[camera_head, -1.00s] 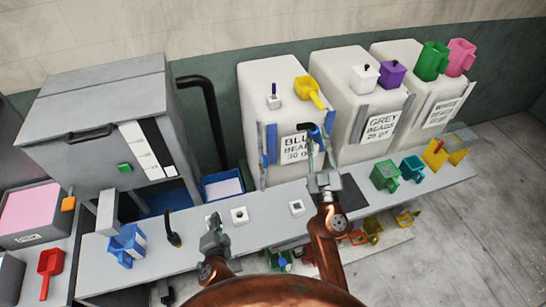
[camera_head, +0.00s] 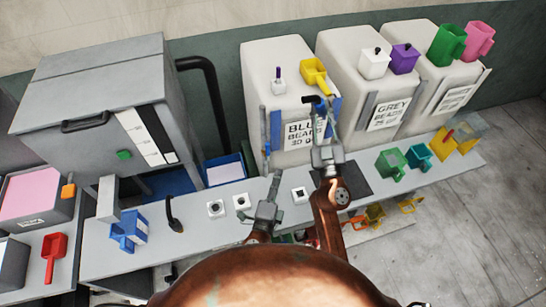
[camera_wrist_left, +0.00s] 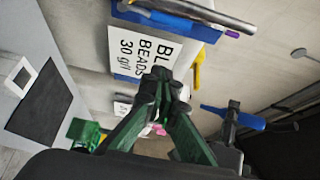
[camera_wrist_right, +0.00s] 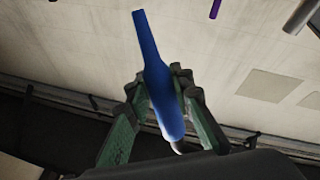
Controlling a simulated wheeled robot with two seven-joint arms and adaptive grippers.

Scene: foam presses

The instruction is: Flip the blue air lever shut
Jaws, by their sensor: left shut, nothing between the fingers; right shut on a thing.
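A blue lever-shaped piece (camera_wrist_right: 158,75), long and tapered with a pale lower end, stands between the fingers of my right gripper (camera_wrist_right: 160,88) in the right wrist view. The gripper is shut on it. The piece also shows in the left wrist view (camera_wrist_left: 246,120). What it is fixed to is hidden. In the head view, my right gripper (camera_head: 319,112) is in front of the blue beads bin (camera_head: 285,68). My left gripper (camera_head: 275,180) is shut and empty over the bench, left of the right one. Its closed fingers (camera_wrist_left: 164,82) show below the bin's label in the left wrist view.
The grey beads bin (camera_head: 345,62) stands right of the blue beads bin. Green and teal scoops (camera_head: 391,164) sit on the bench (camera_head: 185,240) at right. A blue scoop (camera_head: 128,232) and a black hooked piece (camera_head: 174,214) are at left, below the grey machine (camera_head: 90,110).

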